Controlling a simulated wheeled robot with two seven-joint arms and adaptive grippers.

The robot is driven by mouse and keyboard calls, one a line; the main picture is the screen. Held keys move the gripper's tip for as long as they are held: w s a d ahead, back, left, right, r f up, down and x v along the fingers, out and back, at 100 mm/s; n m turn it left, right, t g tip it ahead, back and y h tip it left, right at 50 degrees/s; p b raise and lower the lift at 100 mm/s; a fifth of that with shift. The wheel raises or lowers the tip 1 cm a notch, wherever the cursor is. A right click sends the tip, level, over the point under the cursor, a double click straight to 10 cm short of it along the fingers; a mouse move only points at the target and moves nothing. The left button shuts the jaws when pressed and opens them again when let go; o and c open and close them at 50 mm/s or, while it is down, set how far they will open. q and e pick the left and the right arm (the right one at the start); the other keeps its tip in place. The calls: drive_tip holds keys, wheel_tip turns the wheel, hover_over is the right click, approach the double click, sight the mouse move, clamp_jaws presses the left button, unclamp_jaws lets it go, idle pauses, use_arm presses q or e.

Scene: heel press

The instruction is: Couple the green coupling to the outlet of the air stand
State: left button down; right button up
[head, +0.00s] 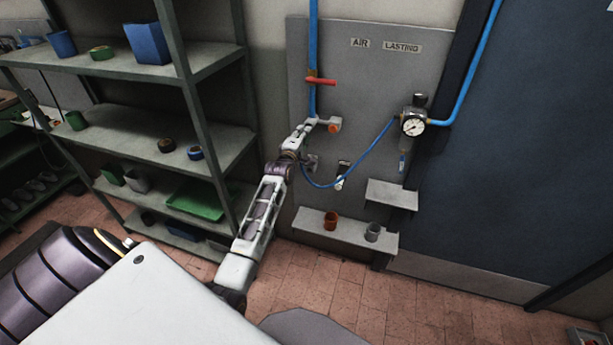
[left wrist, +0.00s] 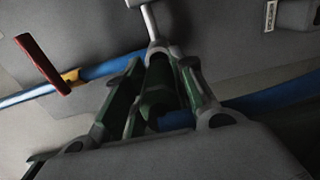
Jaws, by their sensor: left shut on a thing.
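The green coupling (left wrist: 158,88) sits between the green-padded fingers of my left gripper (left wrist: 160,68), with a blue hose (left wrist: 178,120) at its near end. In the head view my left gripper (head: 305,133) is at the wall panel, just below the end of the blue air pipe (head: 313,100), and hides the coupling. The grey air outlet (left wrist: 155,46), with a side branch, lies right at the coupling's far end; I cannot tell whether they are joined. The branch ends in an orange piece (head: 334,127) in the head view. My right gripper is not in view.
A red valve lever (head: 321,82) crosses the pipe above the gripper. The blue hose (head: 372,150) loops to a gauge regulator (head: 413,123). Below, a ledge (head: 350,238) bears an orange cup (head: 330,221) and a grey cup (head: 372,232). A shelf rack (head: 190,95) stands left of my arm.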

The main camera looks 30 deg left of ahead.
use_arm(q)
drive_tip(key=shift+r+p, duration=0.1)
drive_tip(key=shift+p, duration=0.65)
idle(2.1)
drive_tip(key=shift+b+x, duration=0.6)
drive_tip(key=shift+x, duration=0.9)
idle(1.3)
drive_tip(key=c, duration=1.1)
unclamp_jaws()
drive_tip(key=shift+w, duration=0.1)
drive_tip(key=shift+s, duration=0.2)
drive_tip(key=v, duration=1.1)
drive_tip(key=shift+s, duration=0.35)
